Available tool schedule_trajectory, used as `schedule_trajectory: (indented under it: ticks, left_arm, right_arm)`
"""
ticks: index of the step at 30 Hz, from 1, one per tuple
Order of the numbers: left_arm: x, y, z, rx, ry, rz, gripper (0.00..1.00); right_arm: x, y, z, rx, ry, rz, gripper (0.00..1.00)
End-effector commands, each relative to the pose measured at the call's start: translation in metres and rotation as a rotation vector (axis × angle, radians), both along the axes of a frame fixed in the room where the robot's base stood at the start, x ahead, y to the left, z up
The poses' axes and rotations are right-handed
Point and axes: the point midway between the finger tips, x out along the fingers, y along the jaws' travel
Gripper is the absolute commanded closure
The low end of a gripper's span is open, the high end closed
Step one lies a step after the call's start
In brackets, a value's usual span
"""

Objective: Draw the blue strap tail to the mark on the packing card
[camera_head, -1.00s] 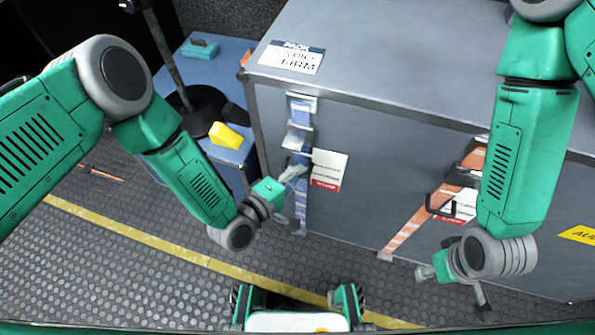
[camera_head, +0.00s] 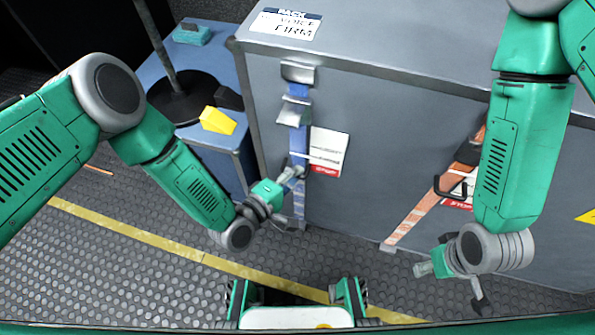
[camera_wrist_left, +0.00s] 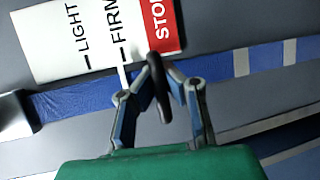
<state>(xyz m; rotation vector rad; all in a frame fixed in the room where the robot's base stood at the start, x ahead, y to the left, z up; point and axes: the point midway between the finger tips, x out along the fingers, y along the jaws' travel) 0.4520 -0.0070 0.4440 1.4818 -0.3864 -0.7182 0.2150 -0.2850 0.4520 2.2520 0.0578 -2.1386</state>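The blue strap (camera_head: 299,140) runs down the grey case's front from a metal buckle (camera_head: 294,110). It crosses the left wrist view (camera_wrist_left: 75,103). The packing card (camera_head: 326,150) is beside it; in the wrist view the card (camera_wrist_left: 60,40) reads LIGHT, FIRM and a red STOP band. My left gripper (camera_head: 293,176) is at the strap near the card's lower end. Its fingers (camera_wrist_left: 158,80) close on a black loop at the strap tail, beside the STOP band. A thin white line on the strap lies near the FIRM dash. My right gripper (camera_head: 452,287) is open and empty.
An orange strap (camera_head: 425,205) with a black handle (camera_head: 452,187) is on the case further right. A label (camera_head: 286,22) reading FIRM lies on the case top. A blue box (camera_head: 222,150) with a yellow wedge (camera_head: 217,120) stands left. Floor in front is clear.

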Motion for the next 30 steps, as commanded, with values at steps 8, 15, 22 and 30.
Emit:
schedule_trajectory:
  ticks: [8,15,22,30]
  left_arm:
    - [-0.004,0.009,-0.01,0.022,0.018,0.007,0.69]
    - [-0.003,0.005,-0.007,0.021,0.011,0.004,0.69]
    - [-0.019,0.02,-0.002,0.021,0.013,0.004,0.69]
    - [-0.062,0.06,0.008,0.018,0.016,0.007,0.69]
  right_arm:
    - [0.0,0.0,0.0,0.0,0.0,0.0,0.6]
    - [0.0,0.0,0.0,0.0,0.0,0.0,0.6]
    - [-0.002,0.0,0.001,0.0,-0.002,0.0,0.6]
    - [-0.001,0.001,0.001,-0.002,-0.002,0.0,0.6]
